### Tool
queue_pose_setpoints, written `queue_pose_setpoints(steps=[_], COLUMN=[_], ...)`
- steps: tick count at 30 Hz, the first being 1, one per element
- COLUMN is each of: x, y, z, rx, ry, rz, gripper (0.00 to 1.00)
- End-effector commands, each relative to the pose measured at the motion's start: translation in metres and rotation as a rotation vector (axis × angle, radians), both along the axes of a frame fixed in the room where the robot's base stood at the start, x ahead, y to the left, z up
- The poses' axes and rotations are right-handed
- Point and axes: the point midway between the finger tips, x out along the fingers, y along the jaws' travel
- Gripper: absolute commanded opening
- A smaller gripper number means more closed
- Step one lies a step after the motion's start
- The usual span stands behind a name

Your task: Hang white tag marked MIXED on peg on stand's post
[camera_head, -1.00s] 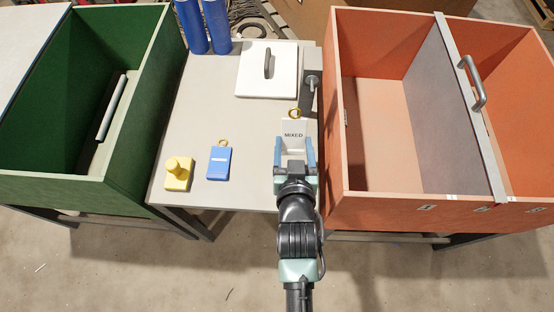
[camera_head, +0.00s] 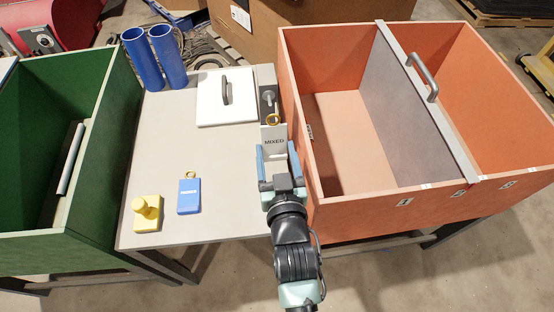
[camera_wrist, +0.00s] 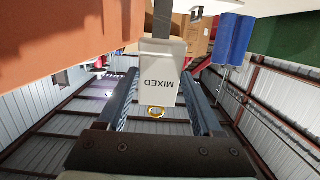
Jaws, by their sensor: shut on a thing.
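The white tag marked MIXED (camera_head: 274,142) is upright between the blue fingers of my gripper (camera_head: 275,154), which is shut on it. Its brass ring (camera_head: 272,119) stands above its top edge. In the wrist view the tag (camera_wrist: 162,75) shows its lettering upside down, with the ring (camera_wrist: 155,112) below it. The stand's grey post (camera_head: 267,78) is at the table's right edge, just behind the tag. Its peg (camera_head: 269,97) appears just above the ring in the head view. I cannot tell whether ring and peg touch.
The orange divided bin (camera_head: 292,110) stands close to the right of my gripper. The green bin (camera_head: 108,120) is at left. On the table (camera_head: 160,120) are a blue tag (camera_head: 189,196), a yellow knobbed block (camera_head: 146,212), a white handled lid (camera_head: 215,108) and blue cylinders (camera_head: 155,60).

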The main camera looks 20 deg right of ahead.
Motion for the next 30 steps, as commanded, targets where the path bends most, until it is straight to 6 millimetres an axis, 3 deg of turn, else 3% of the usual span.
queue_pose_setpoints(steps=[30], x=[0.057], y=[-0.016], z=[-0.009], rx=[0.000], ry=[-0.002], rz=[0.000], gripper=[0.15])
